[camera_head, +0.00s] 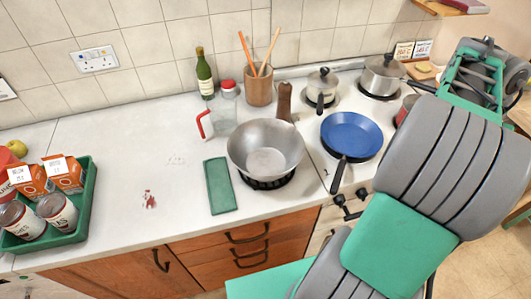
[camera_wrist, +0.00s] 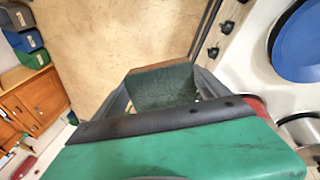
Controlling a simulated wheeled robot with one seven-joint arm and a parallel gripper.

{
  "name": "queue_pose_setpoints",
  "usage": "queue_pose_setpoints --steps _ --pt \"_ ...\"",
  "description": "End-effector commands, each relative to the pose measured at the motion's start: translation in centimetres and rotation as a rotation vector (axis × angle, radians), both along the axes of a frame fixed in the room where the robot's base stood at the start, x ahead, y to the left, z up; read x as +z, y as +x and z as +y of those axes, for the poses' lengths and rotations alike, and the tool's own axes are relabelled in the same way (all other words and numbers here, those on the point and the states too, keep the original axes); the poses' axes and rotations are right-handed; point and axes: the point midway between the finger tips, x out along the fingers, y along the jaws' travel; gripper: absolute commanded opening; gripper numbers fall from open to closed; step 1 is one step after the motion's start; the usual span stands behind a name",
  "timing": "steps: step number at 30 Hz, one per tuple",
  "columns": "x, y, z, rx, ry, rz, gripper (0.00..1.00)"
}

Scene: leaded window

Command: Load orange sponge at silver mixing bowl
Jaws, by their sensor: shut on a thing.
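In the wrist view my gripper (camera_wrist: 165,88) has dark fingers on both sides of a block with a rough green face and a brown-orange edge. It looks like the sponge (camera_wrist: 165,86), and the fingers are shut on it, above the floor. In the head view the gripper and the sponge cannot be made out; my arm fills the right side. A wide silver bowl-shaped pan (camera_head: 258,135) with a brown handle sits over a black burner ring, left of the blue pan. It is the only silver bowl shape I see; its visible inside is empty.
A blue frying pan (camera_head: 351,136) stands right of the silver pan. Lidded pots (camera_head: 382,75) stand behind it. A glass jug (camera_head: 223,115), utensil pot (camera_head: 258,88) and bottle (camera_head: 205,78) stand behind the silver pan. A green tray (camera_head: 85,215) holds cans and cartons. The left counter is mostly clear.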

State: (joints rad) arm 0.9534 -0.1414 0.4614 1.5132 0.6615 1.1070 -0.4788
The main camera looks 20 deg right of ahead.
Motion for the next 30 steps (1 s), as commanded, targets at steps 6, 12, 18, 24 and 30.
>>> queue_pose_setpoints --steps 6,12,18,24,30 --pt "0.0 0.0 0.0 0.000 0.000 0.000 0.53" --pt "0.0 0.0 0.0 0.000 0.000 0.000 0.53" --pt "0.3 0.0 0.0 0.000 0.000 0.000 0.53" --pt "2.7 0.0 0.0 0.000 0.000 0.000 0.53" --pt "4.3 0.0 0.0 0.000 0.001 0.000 0.53"
